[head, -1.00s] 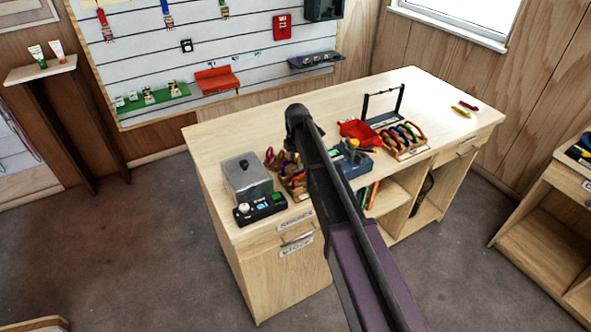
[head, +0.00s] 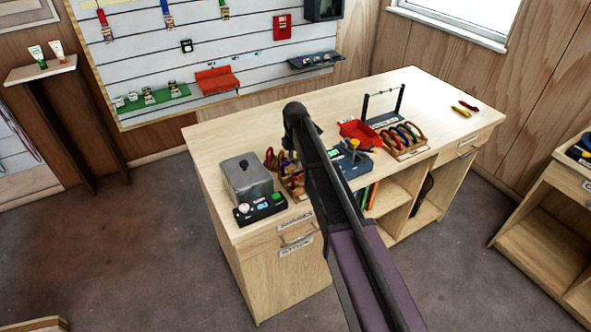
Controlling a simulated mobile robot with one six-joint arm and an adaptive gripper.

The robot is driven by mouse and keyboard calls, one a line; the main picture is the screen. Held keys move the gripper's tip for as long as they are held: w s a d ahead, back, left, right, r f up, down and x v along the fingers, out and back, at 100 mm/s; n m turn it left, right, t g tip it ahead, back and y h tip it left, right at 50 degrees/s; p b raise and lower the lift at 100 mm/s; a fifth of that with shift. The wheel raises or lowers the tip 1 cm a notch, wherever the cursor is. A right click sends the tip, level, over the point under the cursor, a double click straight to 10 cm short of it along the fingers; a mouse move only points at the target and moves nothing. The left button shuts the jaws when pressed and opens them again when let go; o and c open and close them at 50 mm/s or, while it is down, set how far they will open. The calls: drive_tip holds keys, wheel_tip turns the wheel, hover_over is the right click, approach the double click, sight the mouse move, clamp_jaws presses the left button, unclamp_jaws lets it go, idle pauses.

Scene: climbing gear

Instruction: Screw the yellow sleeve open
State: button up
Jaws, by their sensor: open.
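No yellow sleeve can be made out at this size. A yellow carabiner-like piece (head: 461,111) lies at the right end of the wooden workbench (head: 440,90), beside a red one (head: 469,105). A wooden rack (head: 404,154) on the bench holds several coloured rings or carabiners. My arm rises from the bottom edge and reaches over the bench's front.
A grey metal box (head: 246,178) and a black box with buttons (head: 259,208) stand at the bench's left. A red tray (head: 361,132) and a black frame stand (head: 384,119) are at the back. The bench's back left and right end are mostly clear.

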drive_tip(key=shift+r+p, duration=1.4)
idle(0.5)
drive_tip(key=shift+s+d, duration=0.45)
drive_tip(key=shift+s, duration=0.15)
drive_tip(key=shift+f, duration=0.1)
drive_tip(key=shift+a+f+b, duration=0.1)
drive_tip(key=shift+f+b, duration=1.25)
drive_tip(key=shift+b, duration=0.1)
drive_tip(key=shift+w+a, duration=0.45)
drive_tip(key=shift+w, duration=0.15)
drive_tip(key=shift+r+p, duration=1.4)
drive_tip(key=shift+s+d, duration=0.1)
idle(0.5)
drive_tip(key=shift+s+d, duration=0.35)
drive_tip(key=shift+s, duration=0.2)
